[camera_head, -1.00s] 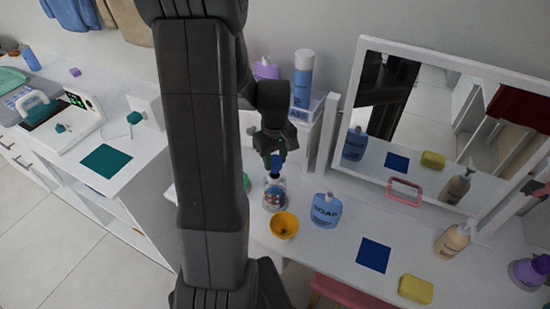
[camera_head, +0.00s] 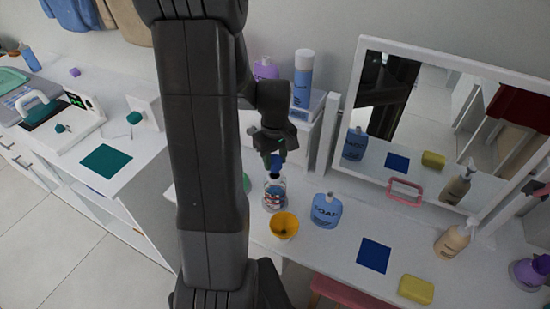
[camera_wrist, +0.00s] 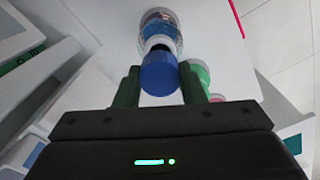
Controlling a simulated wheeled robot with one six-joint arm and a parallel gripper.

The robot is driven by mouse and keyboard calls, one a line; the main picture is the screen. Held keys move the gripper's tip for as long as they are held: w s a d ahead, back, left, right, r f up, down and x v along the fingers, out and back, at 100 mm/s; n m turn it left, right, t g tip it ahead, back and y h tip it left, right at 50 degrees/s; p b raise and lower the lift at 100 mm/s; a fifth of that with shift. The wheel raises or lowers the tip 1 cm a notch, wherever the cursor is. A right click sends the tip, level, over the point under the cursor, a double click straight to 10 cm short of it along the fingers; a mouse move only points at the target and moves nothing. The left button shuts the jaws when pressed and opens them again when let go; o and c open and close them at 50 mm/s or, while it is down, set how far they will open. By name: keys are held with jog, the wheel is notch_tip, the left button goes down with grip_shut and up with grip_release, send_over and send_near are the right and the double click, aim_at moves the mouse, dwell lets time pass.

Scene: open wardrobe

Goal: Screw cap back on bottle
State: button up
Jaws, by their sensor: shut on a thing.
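A clear bottle (camera_head: 274,195) with coloured contents stands upright on the white counter. My gripper (camera_head: 275,158) is above it, shut on a blue cap (camera_head: 277,165). In the wrist view the blue cap (camera_wrist: 159,74) sits between the two green fingertips of my gripper (camera_wrist: 158,86). The bottle (camera_wrist: 160,32) shows just beyond the cap, with a dark neck between them. The cap is at the bottle's mouth, but I cannot tell whether it is seated on the thread.
A yellow cup (camera_head: 284,225) and a blue soap bottle (camera_head: 326,210) stand close by on the counter. A white-framed mirror (camera_head: 425,125) rises behind. A green item (camera_wrist: 200,72) is beside the cap in the wrist view. A blue square (camera_head: 374,254) and yellow sponge (camera_head: 416,289) lie to the right.

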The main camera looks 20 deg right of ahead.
aim_at(275, 160)
jog(key=shift+f+b, duration=1.25)
jog(key=shift+f, duration=0.3)
jog(key=o, duration=1.2)
jog(key=shift+c, duration=0.2)
notch_tip(275, 160, up, 14)
jog(key=shift+b, duration=0.3)
jog(key=shift+f, duration=0.2)
notch_tip(275, 160, down, 14)
jog(key=shift+r+p, duration=0.1)
jog(key=shift+p, duration=0.25)
jog(key=shift+r, duration=0.4)
